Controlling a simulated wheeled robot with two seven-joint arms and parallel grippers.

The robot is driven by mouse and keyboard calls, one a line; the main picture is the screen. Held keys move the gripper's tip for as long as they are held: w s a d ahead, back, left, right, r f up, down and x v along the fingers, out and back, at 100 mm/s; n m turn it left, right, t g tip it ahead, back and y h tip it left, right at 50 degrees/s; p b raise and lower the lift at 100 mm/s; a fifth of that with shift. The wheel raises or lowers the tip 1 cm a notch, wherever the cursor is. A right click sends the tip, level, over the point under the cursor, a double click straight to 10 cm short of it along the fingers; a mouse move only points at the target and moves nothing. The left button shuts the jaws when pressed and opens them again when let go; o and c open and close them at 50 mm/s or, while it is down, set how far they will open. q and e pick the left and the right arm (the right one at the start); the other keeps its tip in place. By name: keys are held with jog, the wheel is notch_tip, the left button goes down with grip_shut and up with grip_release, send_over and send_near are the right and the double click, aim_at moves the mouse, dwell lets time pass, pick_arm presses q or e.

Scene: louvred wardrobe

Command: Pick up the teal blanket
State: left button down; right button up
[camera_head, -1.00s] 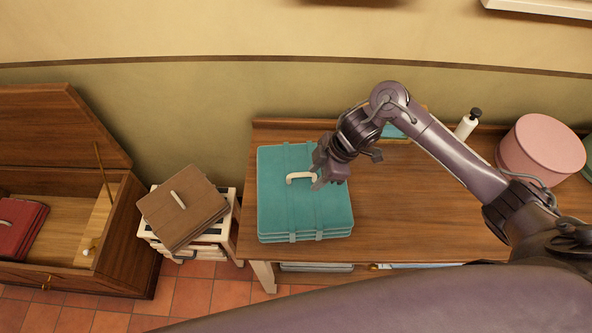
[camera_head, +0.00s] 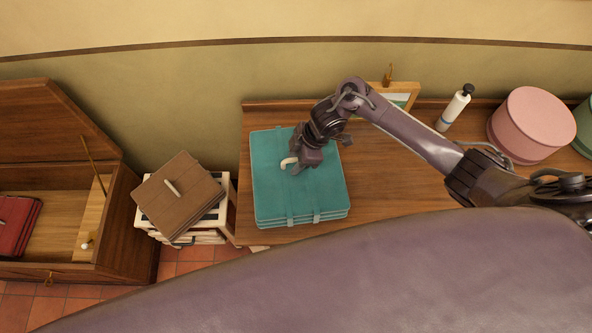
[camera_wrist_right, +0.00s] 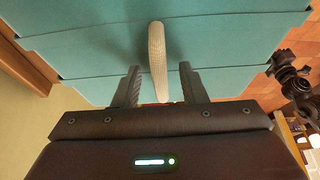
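The teal blanket (camera_head: 296,190) lies folded and strapped flat on the wooden table, with a pale handle (camera_head: 288,162) on top. My right gripper (camera_head: 298,168) is over the blanket at this handle and hides part of it. In the right wrist view, the pale handle (camera_wrist_right: 158,60) stands out from the teal layers (camera_wrist_right: 90,55) between the two fingers of my right gripper (camera_wrist_right: 160,85). The fingers are apart, with a visible gap on each side of the handle. My left gripper does not show in the head view.
A brown folded item (camera_head: 180,198) lies on a pale stack left of the table. An open wooden chest (camera_head: 125,225) holds a red item (camera_head: 14,225). A small frame (camera_head: 400,95), a white bottle (camera_head: 452,110) and a pink round box (camera_head: 530,125) stand along the back.

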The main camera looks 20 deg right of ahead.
jog(key=shift+c, duration=0.5)
jog(key=c, duration=0.7)
grip_shut()
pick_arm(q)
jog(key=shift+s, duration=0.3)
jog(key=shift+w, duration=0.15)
pick_arm(e)
jog(key=shift+w+r, duration=0.1)
jog(key=shift+r, duration=0.05)
